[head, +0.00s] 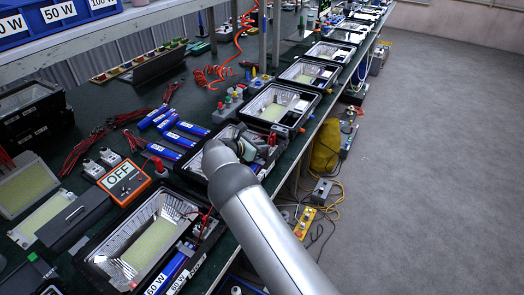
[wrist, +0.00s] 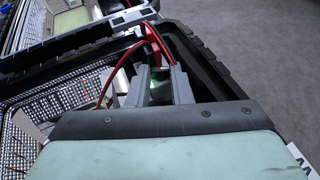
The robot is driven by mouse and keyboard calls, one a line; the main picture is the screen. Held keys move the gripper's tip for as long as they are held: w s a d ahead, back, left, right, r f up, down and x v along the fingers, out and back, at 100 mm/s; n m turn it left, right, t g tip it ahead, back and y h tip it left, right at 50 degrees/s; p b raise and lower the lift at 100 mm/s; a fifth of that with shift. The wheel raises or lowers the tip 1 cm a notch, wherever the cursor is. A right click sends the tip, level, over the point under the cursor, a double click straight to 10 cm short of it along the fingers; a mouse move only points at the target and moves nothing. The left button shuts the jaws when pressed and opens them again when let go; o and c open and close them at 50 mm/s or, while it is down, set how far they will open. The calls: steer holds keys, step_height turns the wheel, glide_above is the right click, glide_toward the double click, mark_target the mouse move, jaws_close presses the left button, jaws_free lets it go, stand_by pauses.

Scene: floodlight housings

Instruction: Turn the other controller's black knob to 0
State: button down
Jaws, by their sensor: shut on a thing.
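My gripper (wrist: 155,88) is low inside a black floodlight housing (head: 201,168) in the head view, with my arm covering part of it. In the wrist view its two grey fingers close on a small dark part (wrist: 156,76). I cannot tell what that part is; a greenish glow shows between the fingers. Red wires (wrist: 108,82) and a red piece rise just beyond the fingertips. I cannot make out a controller's black knob or a 0 mark in either view. An orange-faced box marked OFF (head: 124,180) sits left of the housing on the bench.
Another open housing (head: 150,240) stands nearer, with a blue 60 W pack in it. More housings line the bench beyond. Blue packs (head: 176,140) and red leads lie left. A yellow button box (head: 305,222) and cables lie below the bench edge. The grey floor (head: 430,150) at right is clear.

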steer(key=shift+w+a+f+m+g+h+b, duration=0.1)
steer(key=shift+w+f+m+g+h+b, duration=0.1)
steer(key=shift+m+g+h+b, duration=0.55)
steer(key=shift+b, duration=0.3)
steer(key=shift+r, duration=0.2)
steer(key=c, duration=1.3)
jaws_free()
steer(key=b+v, duration=0.2)
steer(key=v, duration=1.5)
steer(key=shift+s+r, duration=0.2)
steer(key=shift+s, duration=0.05)
steer(key=shift+c, duration=0.2)
